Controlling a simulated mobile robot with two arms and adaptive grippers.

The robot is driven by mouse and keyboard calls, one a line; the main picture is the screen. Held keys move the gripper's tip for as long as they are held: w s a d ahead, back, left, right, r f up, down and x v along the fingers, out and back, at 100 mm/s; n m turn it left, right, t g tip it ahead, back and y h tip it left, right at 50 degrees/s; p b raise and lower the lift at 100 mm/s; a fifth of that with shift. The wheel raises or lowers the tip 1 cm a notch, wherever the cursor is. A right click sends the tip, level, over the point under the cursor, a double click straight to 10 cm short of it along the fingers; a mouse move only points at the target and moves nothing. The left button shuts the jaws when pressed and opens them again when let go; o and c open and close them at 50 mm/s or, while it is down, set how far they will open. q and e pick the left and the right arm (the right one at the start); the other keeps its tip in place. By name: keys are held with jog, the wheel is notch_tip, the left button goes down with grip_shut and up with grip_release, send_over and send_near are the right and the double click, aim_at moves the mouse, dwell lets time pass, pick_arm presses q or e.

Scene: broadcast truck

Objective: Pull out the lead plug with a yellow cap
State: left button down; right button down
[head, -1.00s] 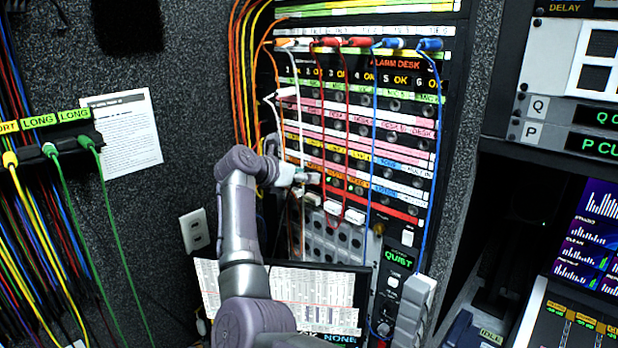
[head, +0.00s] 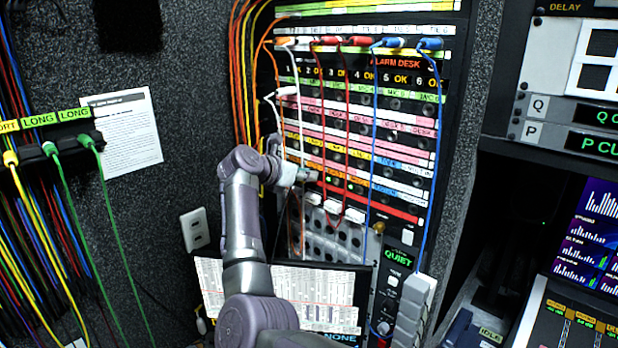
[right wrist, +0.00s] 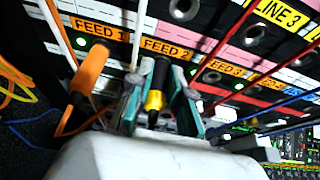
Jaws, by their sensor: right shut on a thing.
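The yellow-capped plug (right wrist: 154,100) shows in the right wrist view as a dark barrel with a yellow band, below the FEED 2 label (right wrist: 166,48). My right gripper (right wrist: 157,82) has its two green-grey fingers on either side of the plug and is shut on it. The far end of the plug points at the panel; I cannot tell how deep it sits in its jack. In the head view my right gripper (head: 308,176) is at the lower left of the patch panel (head: 400,190), and the plug is too small to make out. My left gripper is not in view.
An orange plug (right wrist: 90,72) stands close left of my fingers at FEED 1. White and red cords (head: 322,130) hang across the panel near my gripper. A screen (head: 235,295) is below my arm. Green and yellow leads (head: 60,190) hang at the left.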

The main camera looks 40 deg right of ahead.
jog(key=shift+s+a+b, duration=0.15)
jog(key=shift+a+b, duration=0.3)
jog(key=shift+a, duration=1.05)
dwell(1.0)
jog(key=shift+a, duration=0.2)
jog(key=shift+s+a+b, duration=0.15)
jog(key=shift+a+b, duration=0.65)
jog(key=shift+a, duration=0.8)
jog(key=shift+a, duration=0.1)
jog(key=shift+s+a+b, duration=0.1)
jog(key=shift+a+b, duration=0.65)
jog(key=shift+a, duration=0.65)
